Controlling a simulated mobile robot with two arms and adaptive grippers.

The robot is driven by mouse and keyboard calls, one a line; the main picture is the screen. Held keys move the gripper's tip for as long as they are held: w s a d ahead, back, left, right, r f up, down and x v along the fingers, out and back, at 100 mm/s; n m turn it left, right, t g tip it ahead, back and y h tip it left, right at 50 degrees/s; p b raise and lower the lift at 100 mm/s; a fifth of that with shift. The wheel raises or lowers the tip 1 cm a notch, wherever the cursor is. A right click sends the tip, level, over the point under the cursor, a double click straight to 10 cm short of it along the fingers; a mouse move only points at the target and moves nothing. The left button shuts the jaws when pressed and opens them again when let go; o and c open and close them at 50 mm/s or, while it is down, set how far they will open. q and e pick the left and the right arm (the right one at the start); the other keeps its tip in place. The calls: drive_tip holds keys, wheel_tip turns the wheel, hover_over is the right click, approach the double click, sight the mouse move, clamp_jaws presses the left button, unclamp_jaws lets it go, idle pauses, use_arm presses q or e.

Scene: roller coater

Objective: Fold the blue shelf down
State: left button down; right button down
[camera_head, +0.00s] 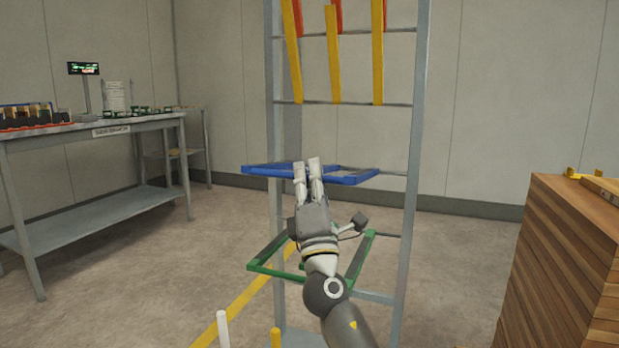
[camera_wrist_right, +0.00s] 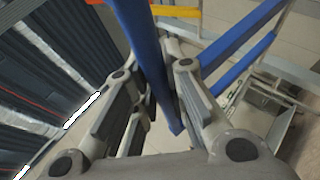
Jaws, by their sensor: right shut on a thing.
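The blue shelf (camera_head: 352,178) is an open frame on the grey metal rack (camera_head: 415,140). It sticks out about level from the rack, between the raised yellow shelves and a green shelf (camera_head: 355,258). My right gripper (camera_head: 307,164) reaches up to the blue shelf's front bar and is shut on it. In the right wrist view the blue bar (camera_wrist_right: 142,40) runs between the two fingers (camera_wrist_right: 172,85). The fingers cover part of the bar in the head view. My left gripper is not in view.
Yellow shelves (camera_head: 334,60) stand folded up high on the rack. A metal workbench (camera_head: 90,127) with small parts is at the left. A stack of wooden boards (camera_head: 560,255) stands at the right. Open floor lies left of the rack.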

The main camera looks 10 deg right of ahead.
drive_tip(key=shift+a+r, duration=0.1)
drive_tip(key=c, duration=1.5)
unclamp_jaws()
drive_tip(key=shift+s, duration=0.1)
drive_tip(key=shift+o, duration=0.2)
drive_tip(key=shift+s+f, duration=0.15)
drive_tip(key=shift+f, duration=0.1)
drive_tip(key=v, duration=1.1)
drive_tip(key=shift+s, duration=0.25)
drive_tip(key=shift+f, duration=0.1)
